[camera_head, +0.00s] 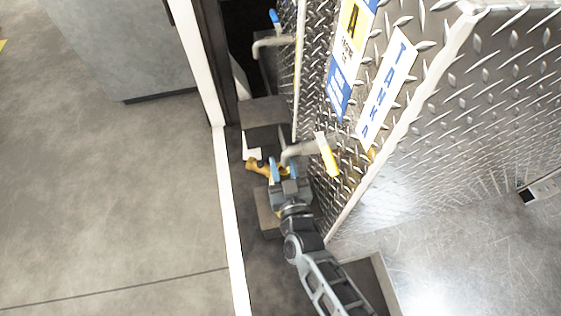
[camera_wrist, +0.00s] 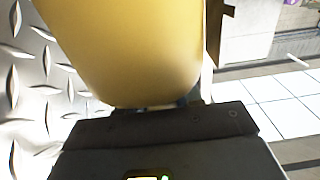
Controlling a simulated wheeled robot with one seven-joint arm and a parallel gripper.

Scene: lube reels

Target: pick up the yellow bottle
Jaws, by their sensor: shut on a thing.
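The yellow bottle (camera_head: 260,167) is at the middle of the head view, below a grey spout and beside the diamond-plate tank panel. My gripper (camera_head: 283,171) is shut on the bottle, with its blue fingertips at it and part of the bottle reaching out to the left. In the wrist view the yellow bottle (camera_wrist: 135,45) is large and close. It covers most of the fingers, so their exact contact is hidden.
The diamond-plate panel (camera_head: 450,110) with a TANK label (camera_head: 386,86) stands close on the right. One spout (camera_head: 310,149) is just above my gripper and another (camera_head: 272,42) is higher up. A white edge strip (camera_head: 228,205) runs on the left, with open floor (camera_head: 130,200) beyond.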

